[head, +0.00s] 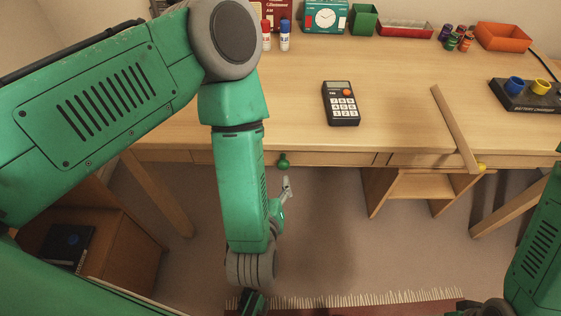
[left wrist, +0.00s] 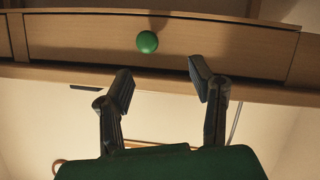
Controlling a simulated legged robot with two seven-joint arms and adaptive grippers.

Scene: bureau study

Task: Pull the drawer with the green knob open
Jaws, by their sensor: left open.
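The green knob (head: 283,161) is a round ball on a wooden drawer front (head: 335,159) under the desk top. The drawer looks shut, flush with the desk front. My left gripper (head: 286,187) is just below the knob in the head view, partly hidden by my arm. In the left wrist view, the left gripper (left wrist: 162,82) has its two dark fingers spread and empty. The knob (left wrist: 147,42) shows beyond the fingertips, between their lines, and untouched. The drawer front (left wrist: 230,48) spans that view.
A second drawer with a yellow knob (head: 481,167) is at the right. A wooden bar (head: 454,128) lies across the desk's front edge there. A calculator (head: 341,103) lies on the desk (head: 395,95). The floor (head: 330,235) before the drawer is clear, with a fringed rug nearer.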

